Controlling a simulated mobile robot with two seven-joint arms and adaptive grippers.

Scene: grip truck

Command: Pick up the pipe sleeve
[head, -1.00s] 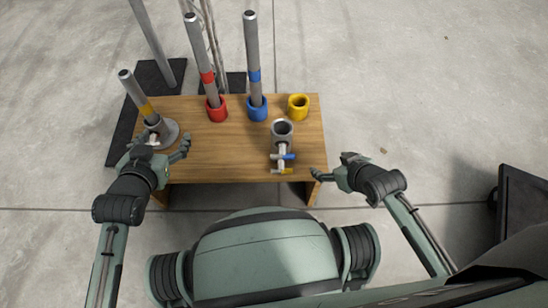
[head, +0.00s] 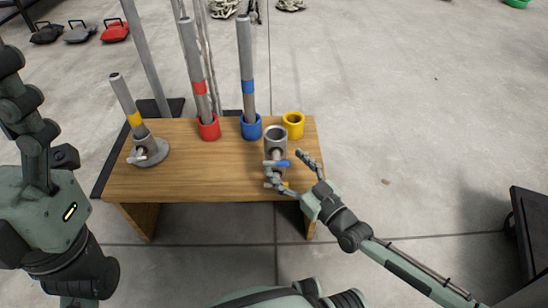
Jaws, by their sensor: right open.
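A grey pipe sleeve (head: 276,138) stands upright near the right end of the wooden table (head: 220,182), its round opening facing up. A fitting with a blue handle (head: 280,163) sits in front of it and is partly hidden by my fingers. My right gripper (head: 287,170) is open at the table's front right, its fingers spread around the fitting, just in front of the sleeve. I cannot tell whether they touch it. My left arm is raised at the left edge, and its gripper is not visible.
A red collar (head: 208,128) and a blue collar (head: 251,128) hold tall grey pipes. A yellow collar (head: 293,125) stands empty behind the sleeve. A tilted, yellow-banded pipe (head: 126,102) stands in a grey round base (head: 150,153) at left. The table's middle front is clear.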

